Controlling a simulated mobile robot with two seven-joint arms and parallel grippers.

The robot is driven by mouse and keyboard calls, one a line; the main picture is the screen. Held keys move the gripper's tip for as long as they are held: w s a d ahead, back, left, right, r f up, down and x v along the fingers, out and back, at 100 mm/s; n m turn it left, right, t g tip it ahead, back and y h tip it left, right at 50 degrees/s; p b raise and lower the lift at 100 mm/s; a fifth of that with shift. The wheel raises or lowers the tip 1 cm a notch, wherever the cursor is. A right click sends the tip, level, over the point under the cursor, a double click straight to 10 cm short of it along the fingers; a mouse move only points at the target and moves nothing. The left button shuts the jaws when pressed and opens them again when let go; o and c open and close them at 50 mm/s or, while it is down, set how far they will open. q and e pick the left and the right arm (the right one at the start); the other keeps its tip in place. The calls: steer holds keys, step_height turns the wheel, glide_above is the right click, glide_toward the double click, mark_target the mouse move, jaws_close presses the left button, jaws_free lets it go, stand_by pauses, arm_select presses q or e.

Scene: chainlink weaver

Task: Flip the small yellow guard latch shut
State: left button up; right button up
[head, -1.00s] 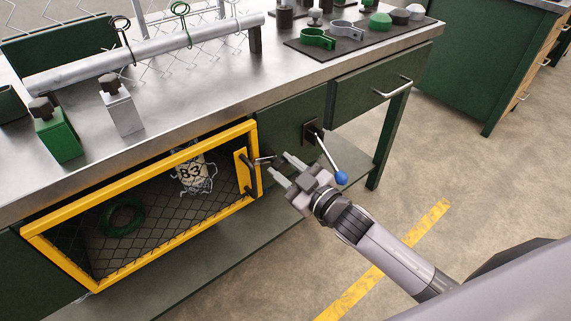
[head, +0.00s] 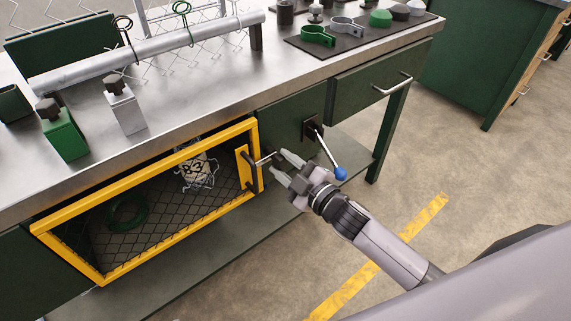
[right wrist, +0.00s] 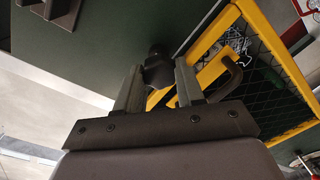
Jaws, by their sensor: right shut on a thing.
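The yellow guard (head: 75,267) is a framed mesh door under the workbench, and it stands shut or nearly shut. On its right upright is a yellow plate with a dark curved handle (head: 249,172). A small latch lever (head: 264,161) sticks out to the right from beside this plate. My right gripper (head: 280,162) is at the lever's outer end, with its fingers on both sides. In the right wrist view a dark knob (right wrist: 157,70) sits between the fingertips, and the gripper is shut on it. The fingers partly hide it. My left gripper is not in view.
A blue-tipped lever (head: 340,173) hangs from a dark plate close behind my right gripper. A drawer handle (head: 392,88) is further right. Behind the mesh are a green coil (head: 128,212) and a tag marked 83 (head: 193,170). The floor at right is clear.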

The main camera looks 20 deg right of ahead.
steer(key=o, duration=1)
steer(key=shift+o, duration=0.2)
steer(key=v, duration=0.7)
steer(key=shift+p, duration=0.45)
steer(key=shift+s, duration=0.1)
